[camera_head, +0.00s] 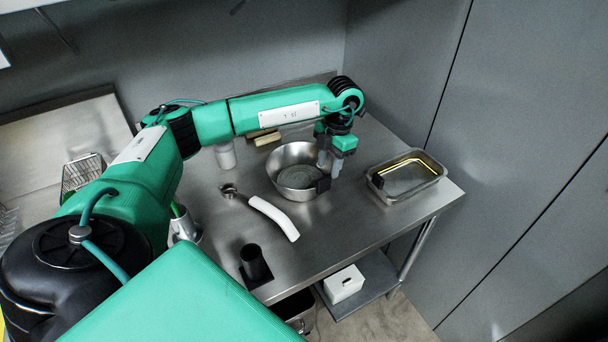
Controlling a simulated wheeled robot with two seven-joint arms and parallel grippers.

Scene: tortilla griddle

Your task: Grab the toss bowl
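The toss bowl (279,173) is a round, shiny metal bowl standing upright on the steel table. A small black piece (323,185) shows at its right front rim. My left gripper (329,167) points down at the bowl's right rim. Its two grey fingers show a little apart, close to the rim; I cannot tell whether they touch or pinch it. My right gripper is not in view.
A rectangular metal tray (412,193) stands to the right near the table (340,236) edge. A white-handled tool (273,217) lies in front of the bowl. A black cup (254,262) stands near the front edge. A white container (225,155) stands left of the bowl.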

